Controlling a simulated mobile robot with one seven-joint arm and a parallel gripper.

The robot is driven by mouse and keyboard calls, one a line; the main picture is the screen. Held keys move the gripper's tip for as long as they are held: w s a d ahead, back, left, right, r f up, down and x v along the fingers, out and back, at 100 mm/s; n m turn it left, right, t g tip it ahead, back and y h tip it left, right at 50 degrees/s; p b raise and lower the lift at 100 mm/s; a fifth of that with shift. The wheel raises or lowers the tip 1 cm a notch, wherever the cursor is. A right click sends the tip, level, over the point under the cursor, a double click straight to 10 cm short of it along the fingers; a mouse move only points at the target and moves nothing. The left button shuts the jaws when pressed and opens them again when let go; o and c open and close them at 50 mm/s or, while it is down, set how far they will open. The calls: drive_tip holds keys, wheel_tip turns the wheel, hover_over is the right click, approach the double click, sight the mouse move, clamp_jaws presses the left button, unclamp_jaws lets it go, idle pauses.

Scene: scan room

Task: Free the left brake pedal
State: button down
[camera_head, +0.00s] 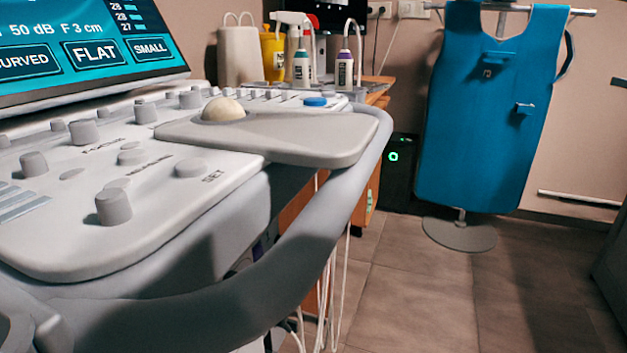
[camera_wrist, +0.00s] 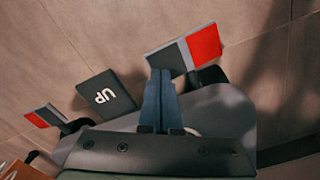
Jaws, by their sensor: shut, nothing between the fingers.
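In the wrist view, a flat pedal with a dark part, a grey strip and a red end (camera_wrist: 203,43) lies at the upper right. A similar red-ended pedal (camera_wrist: 42,117) is at the left edge. My gripper (camera_wrist: 160,74) has blue fingers, shut and empty. Their tips overlap the near edge of the right-hand pedal in the picture; contact is unclear. The head view shows neither pedals nor gripper.
A grey base cover (camera_wrist: 222,108) lies beside my fingers, with tiled floor (camera_wrist: 115,30) beyond. In the head view, the scanner console (camera_head: 130,190) and its curved handle (camera_head: 300,245) fill the left, with cables below. A blue apron (camera_head: 490,110) hangs on a stand; floor before it is clear.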

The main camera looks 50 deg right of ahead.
drive_tip(key=shift+f+b, duration=0.85)
drive_tip(key=shift+f, duration=0.55)
drive_tip(key=shift+r, duration=0.1)
wheel_tip(320, 180, up, 7)
drive_tip(key=p, duration=0.8)
idle(0.5)
